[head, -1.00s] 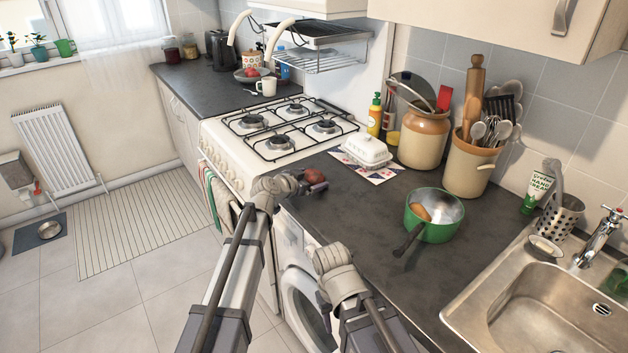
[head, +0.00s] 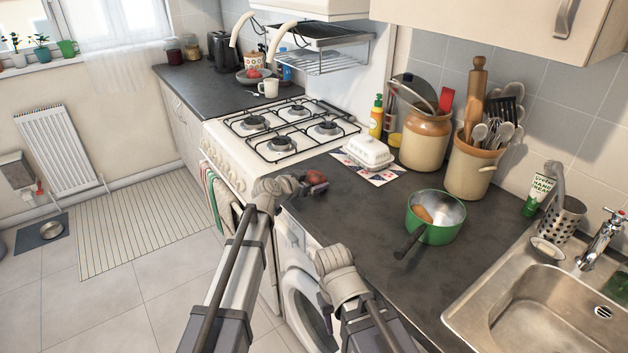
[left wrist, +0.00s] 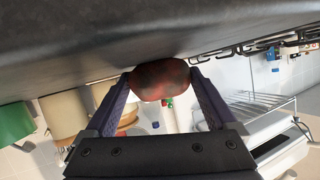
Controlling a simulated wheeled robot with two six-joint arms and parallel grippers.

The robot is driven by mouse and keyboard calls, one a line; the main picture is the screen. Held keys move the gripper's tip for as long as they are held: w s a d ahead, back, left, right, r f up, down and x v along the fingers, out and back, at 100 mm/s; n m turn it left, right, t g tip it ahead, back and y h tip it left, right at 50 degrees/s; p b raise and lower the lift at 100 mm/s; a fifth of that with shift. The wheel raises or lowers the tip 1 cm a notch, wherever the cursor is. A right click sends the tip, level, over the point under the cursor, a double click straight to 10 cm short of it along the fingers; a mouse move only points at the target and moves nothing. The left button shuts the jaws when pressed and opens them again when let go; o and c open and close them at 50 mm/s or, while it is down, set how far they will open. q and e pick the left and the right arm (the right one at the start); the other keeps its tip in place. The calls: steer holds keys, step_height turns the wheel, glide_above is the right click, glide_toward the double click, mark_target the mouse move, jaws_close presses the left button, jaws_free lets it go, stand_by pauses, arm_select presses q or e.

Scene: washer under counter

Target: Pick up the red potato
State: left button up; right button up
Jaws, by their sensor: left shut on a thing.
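The red potato (head: 317,177) is at the front edge of the dark worktop beside the cooker. In the left wrist view the potato (left wrist: 160,80) sits between the two fingers of my left gripper (left wrist: 162,92), which touch it on both sides. The potato is right at the worktop surface; I cannot tell whether it still touches it. My left gripper (head: 308,184) reaches it from the left in the head view. My right gripper (head: 324,304) hangs in front of the worktop by the washer, away from the potato; its jaws are not clear.
A white butter dish (head: 368,152) stands behind the potato, with the cooker (head: 275,150) to the left. A green saucepan (head: 445,234) with a brown item inside sits to the right, its handle pointing forward. The sink (head: 540,310) is at far right. Worktop between potato and saucepan is clear.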

mark_target(313, 176)
arm_select(q)
steer(key=shift+r+p, duration=4.95)
steer(key=shift+r, duration=0.1)
